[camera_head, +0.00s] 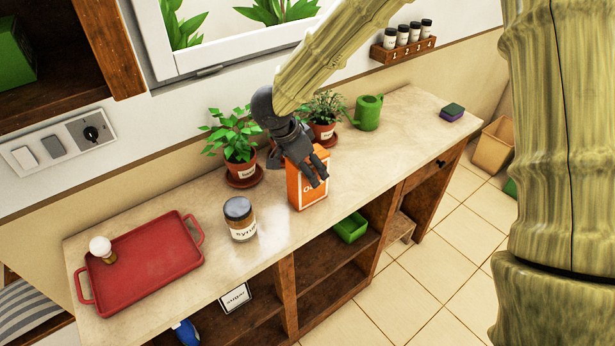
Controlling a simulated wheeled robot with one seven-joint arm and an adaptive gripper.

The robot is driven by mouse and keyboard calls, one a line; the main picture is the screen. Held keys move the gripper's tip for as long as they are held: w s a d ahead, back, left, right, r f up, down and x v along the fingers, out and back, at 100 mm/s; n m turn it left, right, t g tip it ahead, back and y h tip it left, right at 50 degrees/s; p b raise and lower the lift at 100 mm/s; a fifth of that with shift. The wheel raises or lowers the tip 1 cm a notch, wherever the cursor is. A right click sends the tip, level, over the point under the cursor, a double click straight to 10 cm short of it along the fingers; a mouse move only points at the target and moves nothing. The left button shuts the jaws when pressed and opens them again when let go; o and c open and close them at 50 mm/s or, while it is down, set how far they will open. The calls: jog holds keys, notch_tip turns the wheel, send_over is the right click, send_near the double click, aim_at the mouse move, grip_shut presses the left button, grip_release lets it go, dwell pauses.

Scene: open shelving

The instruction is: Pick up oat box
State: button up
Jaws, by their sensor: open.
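The oat box (300,194) is an orange carton standing upright on the light countertop, near its front edge in the middle of the picture. Its label is mostly covered by my gripper. My gripper (317,179) is dark grey and open, reaching down over the top and right front of the box. Its fingers overlap the box in the picture; I cannot tell whether they touch it.
A syrup jar (239,219) stands left of the box, and a red tray (143,258) lies further left. Two potted plants (236,147) (325,116) and a green watering can (368,112) stand behind.

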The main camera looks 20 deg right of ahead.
jog(key=shift+s+d, duration=0.1)
jog(key=c, duration=1.4)
jog(key=shift+c, duration=0.2)
